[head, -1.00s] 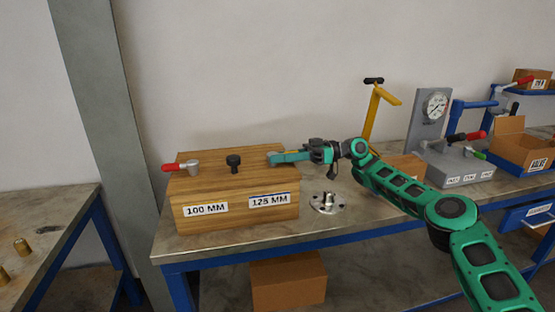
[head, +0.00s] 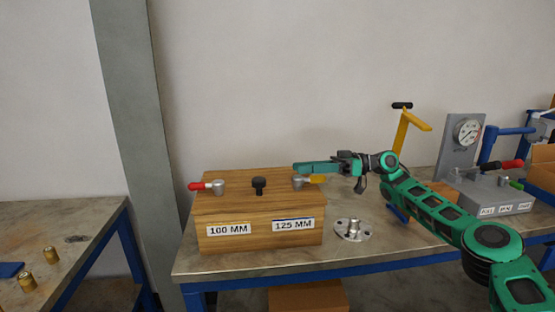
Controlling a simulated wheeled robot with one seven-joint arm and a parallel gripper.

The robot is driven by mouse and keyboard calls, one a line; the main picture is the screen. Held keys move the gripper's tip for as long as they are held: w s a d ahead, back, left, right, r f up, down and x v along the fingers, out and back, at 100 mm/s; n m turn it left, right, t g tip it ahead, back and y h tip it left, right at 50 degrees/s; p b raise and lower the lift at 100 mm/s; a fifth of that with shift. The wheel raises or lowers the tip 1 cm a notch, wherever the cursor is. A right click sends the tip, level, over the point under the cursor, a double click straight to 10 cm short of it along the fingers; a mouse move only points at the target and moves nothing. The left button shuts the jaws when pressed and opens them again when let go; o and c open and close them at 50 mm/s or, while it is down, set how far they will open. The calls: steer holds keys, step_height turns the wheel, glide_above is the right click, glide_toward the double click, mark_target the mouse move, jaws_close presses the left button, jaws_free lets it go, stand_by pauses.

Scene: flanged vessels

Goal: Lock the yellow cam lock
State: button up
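The yellow cam lock (head: 318,179) sits at the right end of the top of a wooden box (head: 262,205), above its "125 MM" label. Its grey round cam is at the left, and its yellow handle points right. My gripper (head: 296,168) reaches in from the right, its green fingers lying level just above the cam lock in the picture. They partly overlap it, and a thin gap seems to show below them. The fingers are seen side-on, so I cannot tell whether they are open or shut. Nothing is visibly held.
A flanged metal piece (head: 353,230) lies on the bench right of the box. A yellow clamp stand (head: 405,133) and a gauge fixture (head: 462,145) stand farther right.

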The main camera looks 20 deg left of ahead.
steer(key=s+a+r, duration=0.6)
steer(key=s, duration=0.4)
steer(key=shift+s+r, duration=0.2)
steer(key=shift+r, duration=0.2)
steer(key=shift+s, duration=0.1)
